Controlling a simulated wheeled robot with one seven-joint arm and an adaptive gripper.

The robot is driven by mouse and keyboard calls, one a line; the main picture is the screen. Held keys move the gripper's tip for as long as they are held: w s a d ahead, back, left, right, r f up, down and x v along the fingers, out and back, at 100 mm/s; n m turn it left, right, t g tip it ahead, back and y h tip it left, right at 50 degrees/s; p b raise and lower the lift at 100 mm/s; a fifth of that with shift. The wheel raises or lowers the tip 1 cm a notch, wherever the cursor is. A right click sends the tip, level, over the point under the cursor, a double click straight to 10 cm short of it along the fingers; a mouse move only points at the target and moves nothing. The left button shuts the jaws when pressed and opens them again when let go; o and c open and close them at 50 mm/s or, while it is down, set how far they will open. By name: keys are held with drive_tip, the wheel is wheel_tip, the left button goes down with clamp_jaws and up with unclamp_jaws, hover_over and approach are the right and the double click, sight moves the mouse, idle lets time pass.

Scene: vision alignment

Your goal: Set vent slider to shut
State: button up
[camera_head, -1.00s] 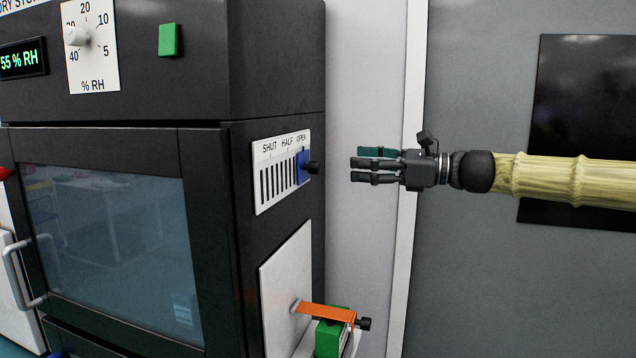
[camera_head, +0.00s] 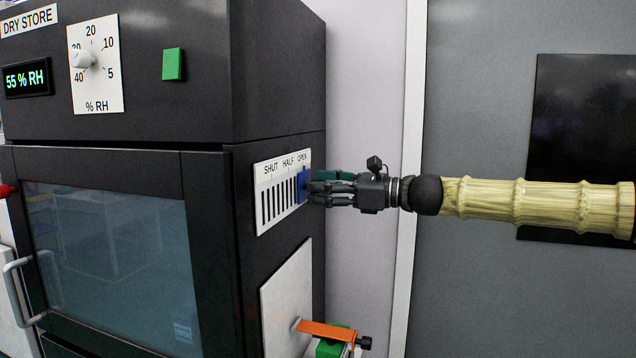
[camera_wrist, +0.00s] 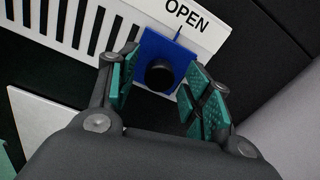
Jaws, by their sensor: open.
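The vent slider is a blue plate (camera_head: 302,186) with a black knob, on a white slotted panel (camera_head: 262,200) marked SHUT, HALF and OPEN on the cabinet's right side. The slider sits under OPEN. In the wrist view the blue plate (camera_wrist: 152,48) and its round black knob (camera_wrist: 159,75) show clearly. My gripper (camera_head: 320,188) is at the slider in the head view and hides the knob there. In the wrist view my gripper's (camera_wrist: 165,88) teal-padded fingers are open, on either side of the knob. I see a gap between the pads and the knob.
The black DRY STORE cabinet (camera_head: 278,80) has a glass door (camera_head: 115,260) and a humidity dial (camera_head: 83,58) on its front. Below the vent, an orange lever (camera_head: 325,330) sticks out beside a white plate (camera_head: 285,300).

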sight(271, 203)
drive_tip(key=shift+w+a, duration=0.2)
drive_tip(key=shift+a, duration=0.45)
clamp_jaws()
drive_tip(key=shift+s+a+f, duration=0.1)
drive_tip(key=shift+s, duration=0.15)
drive_tip(key=s+a+b, duration=0.1)
drive_tip(key=s+b, duration=0.1)
drive_tip(key=s, duration=0.2)
drive_tip(key=s+a+b, duration=0.2)
drive_tip(key=s, duration=0.3)
drive_tip(key=s+a+b, duration=0.1)
drive_tip(key=s+b, duration=0.1)
drive_tip(key=s, duration=0.3)
drive_tip(key=shift+a, duration=0.3)
unclamp_jaws()
drive_tip(key=shift+s, duration=0.2)
